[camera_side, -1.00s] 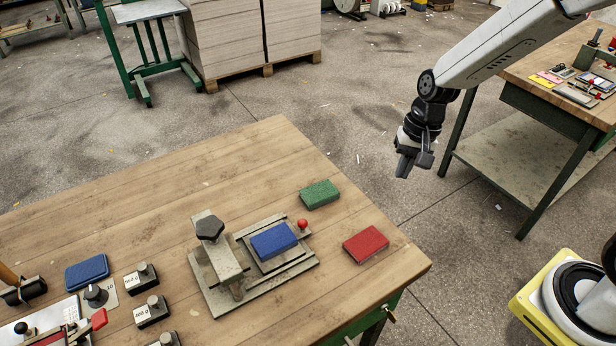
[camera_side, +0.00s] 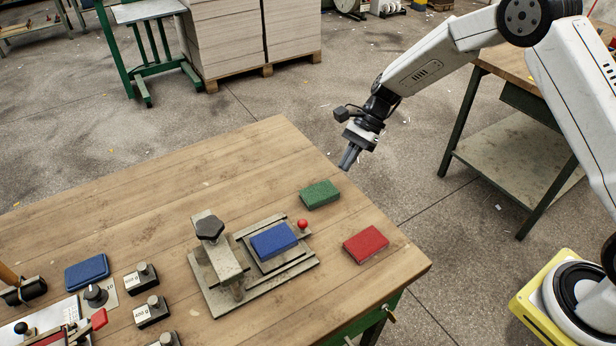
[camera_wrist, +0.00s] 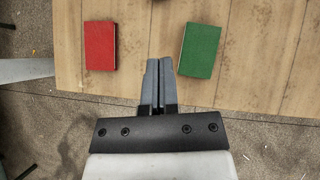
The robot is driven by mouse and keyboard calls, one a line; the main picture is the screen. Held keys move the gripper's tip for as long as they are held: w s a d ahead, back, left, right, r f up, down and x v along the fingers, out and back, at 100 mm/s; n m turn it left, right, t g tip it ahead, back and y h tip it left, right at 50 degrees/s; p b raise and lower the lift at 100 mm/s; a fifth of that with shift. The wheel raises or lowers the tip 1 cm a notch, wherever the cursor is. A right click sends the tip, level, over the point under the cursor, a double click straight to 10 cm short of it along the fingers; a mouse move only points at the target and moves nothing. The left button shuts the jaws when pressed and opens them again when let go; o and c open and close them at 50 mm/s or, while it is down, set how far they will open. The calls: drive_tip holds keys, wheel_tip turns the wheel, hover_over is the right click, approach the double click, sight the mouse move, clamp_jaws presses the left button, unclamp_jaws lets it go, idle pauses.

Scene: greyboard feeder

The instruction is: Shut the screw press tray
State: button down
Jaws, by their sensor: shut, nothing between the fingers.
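The screw press (camera_side: 222,262) stands on the bench, with a dark knob on top of its bridge. Its tray (camera_side: 297,256) is drawn out to the right of the bridge and carries a blue block (camera_side: 273,239). A red ball knob (camera_side: 302,224) sits at the tray's outer end. My gripper (camera_side: 346,163) is above and beyond the bench's far right edge, apart from the press and pointing down. It is shut and empty. In the wrist view my gripper's fingers (camera_wrist: 160,72) are together; the press is not visible there.
A green block (camera_side: 320,194) and a red block (camera_side: 366,244) lie right of the tray; they also show in the wrist view as green (camera_wrist: 199,50) and red (camera_wrist: 99,45). Weights (camera_side: 147,311) and a blue case (camera_side: 87,271) are at the left. The far bench top is clear.

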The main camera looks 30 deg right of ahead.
sight(257, 246)
drive_tip(key=shift+f, duration=0.1)
drive_tip(key=x, duration=1)
drive_tip(key=shift+s+a+f, duration=0.15)
drive_tip(key=shift+s+a, duration=0.05)
drive_tip(key=shift+a, duration=0.85)
drive_tip(key=shift+s+a+f, duration=0.15)
drive_tip(key=shift+s+a, duration=0.05)
drive_tip(key=shift+a, duration=0.65)
drive_tip(key=a, duration=1.2)
drive_tip(key=shift+a, duration=0.35)
drive_tip(key=shift+d, duration=0.1)
